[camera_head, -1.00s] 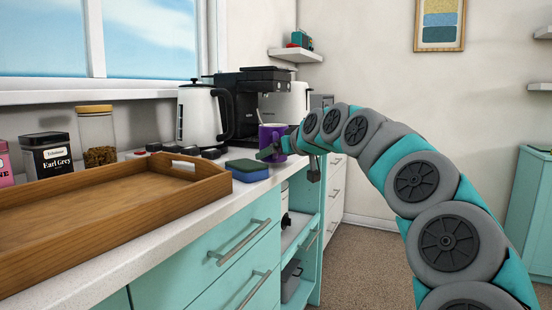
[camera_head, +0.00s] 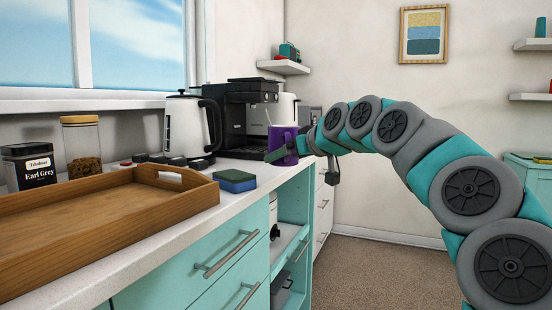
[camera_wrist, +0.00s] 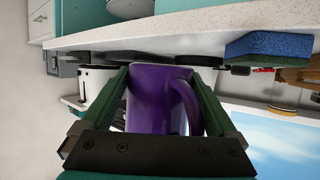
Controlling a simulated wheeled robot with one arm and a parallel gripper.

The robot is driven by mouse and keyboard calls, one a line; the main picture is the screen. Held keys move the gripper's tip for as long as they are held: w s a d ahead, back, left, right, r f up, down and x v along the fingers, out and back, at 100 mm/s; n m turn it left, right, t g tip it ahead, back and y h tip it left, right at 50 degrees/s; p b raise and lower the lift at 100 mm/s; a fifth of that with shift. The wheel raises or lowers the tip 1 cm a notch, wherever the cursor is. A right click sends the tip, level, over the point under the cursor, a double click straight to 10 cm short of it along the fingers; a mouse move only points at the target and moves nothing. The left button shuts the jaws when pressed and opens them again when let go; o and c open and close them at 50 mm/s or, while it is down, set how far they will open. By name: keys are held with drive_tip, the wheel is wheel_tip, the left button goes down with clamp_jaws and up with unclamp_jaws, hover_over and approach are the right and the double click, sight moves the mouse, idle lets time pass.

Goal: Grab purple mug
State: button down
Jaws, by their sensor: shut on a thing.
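The purple mug (camera_head: 281,143) is at the far end of the counter in the head view, near its front edge. My gripper (camera_head: 284,152) is around the mug, with one finger showing across its front. In the wrist view, the mug (camera_wrist: 158,97) fills the space between the two green fingers of my gripper (camera_wrist: 163,95), which are shut on it. Its handle is on the right in that view, beside a finger. I cannot tell whether the mug's base touches the counter.
A white kettle (camera_head: 190,128) and black coffee machine (camera_head: 240,112) stand behind and left of the mug. A blue-green sponge (camera_head: 235,181) and wooden tray (camera_head: 110,215) are nearer on the counter (camera_head: 190,218). The floor (camera_head: 375,270) to the right is clear.

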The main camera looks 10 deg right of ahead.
drive_tip(key=s+d+r, duration=0.1)
drive_tip(key=s+d, duration=0.4)
drive_tip(key=s, duration=0.1)
drive_tip(key=shift+s+b, duration=0.3)
drive_tip(key=shift+d, duration=0.15)
idle(0.8)
idle(2.1)
